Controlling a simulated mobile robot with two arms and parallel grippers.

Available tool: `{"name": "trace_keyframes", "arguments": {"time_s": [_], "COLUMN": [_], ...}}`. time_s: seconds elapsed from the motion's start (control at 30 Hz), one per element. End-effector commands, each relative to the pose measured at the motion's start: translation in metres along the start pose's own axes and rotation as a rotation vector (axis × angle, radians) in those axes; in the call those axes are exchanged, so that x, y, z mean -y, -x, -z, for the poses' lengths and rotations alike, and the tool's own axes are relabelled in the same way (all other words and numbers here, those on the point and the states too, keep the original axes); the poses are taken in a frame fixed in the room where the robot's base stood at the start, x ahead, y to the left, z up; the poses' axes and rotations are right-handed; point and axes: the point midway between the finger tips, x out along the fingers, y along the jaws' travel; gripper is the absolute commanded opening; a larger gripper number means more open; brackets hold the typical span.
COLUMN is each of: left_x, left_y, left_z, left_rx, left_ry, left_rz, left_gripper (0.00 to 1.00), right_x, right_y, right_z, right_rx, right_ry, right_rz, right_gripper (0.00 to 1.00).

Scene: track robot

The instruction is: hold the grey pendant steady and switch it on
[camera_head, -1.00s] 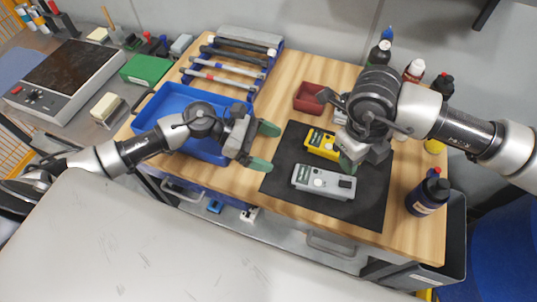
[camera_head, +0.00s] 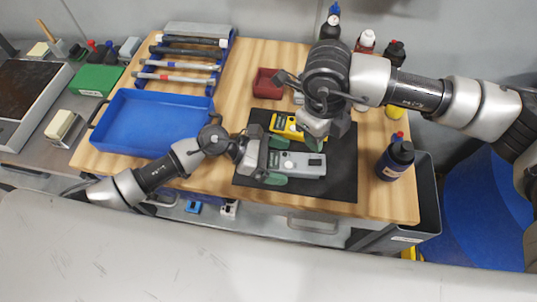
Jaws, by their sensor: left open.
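The grey pendant (camera_head: 306,165) lies flat on a black mat (camera_head: 342,183) on the wooden workbench, its face up. My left gripper (camera_head: 277,161) is open at the pendant's left end, with one green fingertip on the far side and one on the near side. From this view I cannot tell whether the fingertips touch it. My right gripper (camera_head: 316,138) hangs just beyond the pendant's far edge; its wrist hides most of its fingers. A yellow device (camera_head: 284,125) lies behind the pendant, partly hidden by the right gripper.
A blue tray (camera_head: 124,142) stands on the bench's left part, with a rack of rods (camera_head: 185,62) behind it. A small red bin (camera_head: 267,83) sits behind the mat. A dark bottle (camera_head: 395,160) stands right of the mat; several more bottles stand at the back.

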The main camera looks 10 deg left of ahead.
Motion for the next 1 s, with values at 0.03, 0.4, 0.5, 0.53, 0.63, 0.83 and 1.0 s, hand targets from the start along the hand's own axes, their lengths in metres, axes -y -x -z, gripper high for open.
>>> {"name": "trace_keyframes", "arguments": {"time_s": [0.03, 0.4, 0.5, 0.53, 0.63, 0.83, 1.0], "left_x": [-0.0002, -0.0003, -0.0003, -0.0003, -0.0003, -0.0003, -0.0004], "left_y": [-0.0008, -0.0007, -0.0006, -0.0006, -0.0006, -0.0005, -0.0005], "left_z": [0.0001, 0.0002, 0.0002, 0.0002, 0.0002, 0.0002, 0.0002], "left_rx": [0.0, -0.001, -0.001, -0.001, -0.001, -0.001, -0.001], "left_ry": [0.0, 0.0, 0.0, 0.0, 0.0, 0.0, 0.0], "left_rz": [0.0, -0.001, -0.001, -0.001, -0.001, -0.001, -0.001], "left_gripper": [0.92, 0.69, 0.53, 0.49, 0.33, 0.36, 0.24], "right_x": [-0.0001, -0.0001, -0.0001, -0.0001, -0.0001, -0.0001, 0.0003], "right_y": [0.0, 0.0, 0.0, 0.0, 0.0, 0.0, -0.0002], "right_z": [0.0, 0.0, 0.0, 0.0, 0.0, 0.0, 0.0005], "right_rx": [0.0, 0.0, 0.0, 0.0, 0.0, 0.0, 0.003], "right_ry": [0.0, 0.0, 0.0, 0.0, 0.0, 0.0, -0.015], "right_rz": [0.0, 0.0, 0.0, 0.0, 0.0, 0.0, -0.004], "right_gripper": [0.43, 0.43, 0.43, 0.43, 0.43, 0.43, 0.29]}}
